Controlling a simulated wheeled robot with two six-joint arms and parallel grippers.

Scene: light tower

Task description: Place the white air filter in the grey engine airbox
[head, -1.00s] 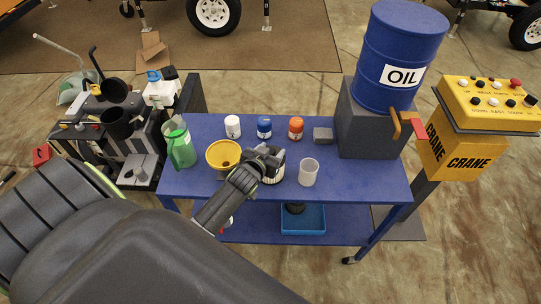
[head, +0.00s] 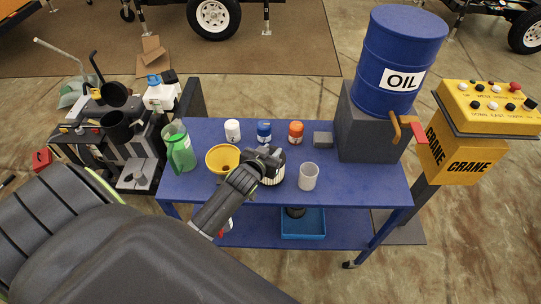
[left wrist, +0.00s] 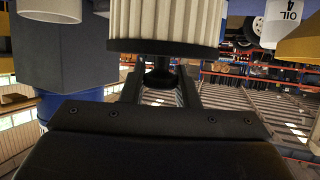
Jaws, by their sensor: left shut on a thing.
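The white air filter (left wrist: 165,22) is a pleated cylinder with a black end plate. In the left wrist view my left gripper (left wrist: 160,84) is shut on the black knob on that plate. In the head view the filter (head: 277,172) shows partly behind my left gripper (head: 262,162), over the blue table beside the yellow bowl. I cannot tell its height above the table. The grey engine (head: 90,148) stands on the floor left of the table, with open black cup-like parts on top; I cannot tell which part is the airbox. My right gripper is not in view.
On the blue table (head: 345,192) stand a green jug (head: 180,152), a yellow bowl (head: 216,155), a clear cup (head: 308,177), several small jars and a grey block holding a blue oil drum (head: 400,60). A yellow crane control box (head: 460,150) stands right. The table's front right is clear.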

